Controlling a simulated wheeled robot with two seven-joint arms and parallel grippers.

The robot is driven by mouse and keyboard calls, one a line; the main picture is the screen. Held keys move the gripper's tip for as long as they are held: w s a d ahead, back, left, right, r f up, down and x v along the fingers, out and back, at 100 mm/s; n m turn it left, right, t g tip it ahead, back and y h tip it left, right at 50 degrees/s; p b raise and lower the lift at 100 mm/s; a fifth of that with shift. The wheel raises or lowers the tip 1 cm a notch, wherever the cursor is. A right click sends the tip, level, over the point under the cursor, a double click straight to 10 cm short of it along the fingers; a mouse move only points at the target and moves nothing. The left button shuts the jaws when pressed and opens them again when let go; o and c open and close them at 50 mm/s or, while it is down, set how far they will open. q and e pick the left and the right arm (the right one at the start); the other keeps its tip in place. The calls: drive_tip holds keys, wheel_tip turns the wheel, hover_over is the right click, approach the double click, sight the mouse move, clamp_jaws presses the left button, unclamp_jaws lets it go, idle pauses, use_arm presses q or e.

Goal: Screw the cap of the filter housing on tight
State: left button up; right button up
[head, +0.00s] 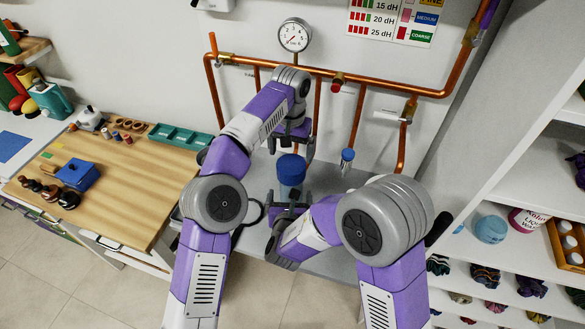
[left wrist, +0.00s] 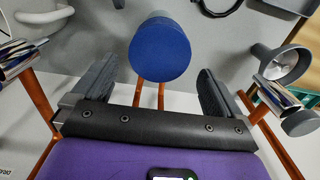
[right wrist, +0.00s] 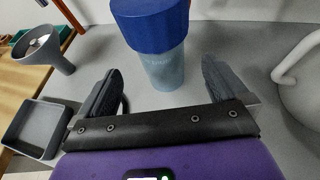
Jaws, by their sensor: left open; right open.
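The filter housing has a blue cap (head: 291,168) on top of a translucent blue-grey vessel (head: 290,191), standing upright on the grey bench. My left gripper (head: 290,141) is open just behind and above the cap. In the left wrist view the blue cap (left wrist: 160,48) lies ahead between the open fingers, apart from them. My right gripper (head: 290,200) is open at the front of the vessel. In the right wrist view the vessel (right wrist: 162,68) stands beyond and between the open fingers, with the cap (right wrist: 150,22) above it. Whether the cap is tight cannot be told.
Copper pipes (head: 357,130) and a pressure gauge (head: 294,35) are on the wall behind. A black ring-shaped tool (head: 253,213) lies left of the vessel. A grey tray (right wrist: 38,128) and a funnel-like part (right wrist: 45,50) show in the right wrist view.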

sight(291, 187)
use_arm(q)
drive_tip(key=shift+w, duration=0.2)
use_arm(e)
drive_tip(key=shift+w, duration=0.2)
use_arm(q)
drive_tip(key=shift+r, duration=0.15)
use_arm(e)
drive_tip(key=shift+r, duration=0.1)
use_arm(q)
drive_tip(key=shift+s, duration=0.3)
use_arm(e)
drive_tip(key=shift+s, duration=0.25)
use_arm(q)
drive_tip(key=shift+w, duration=0.1)
use_arm(e)
drive_tip(key=shift+x, duration=3.9)
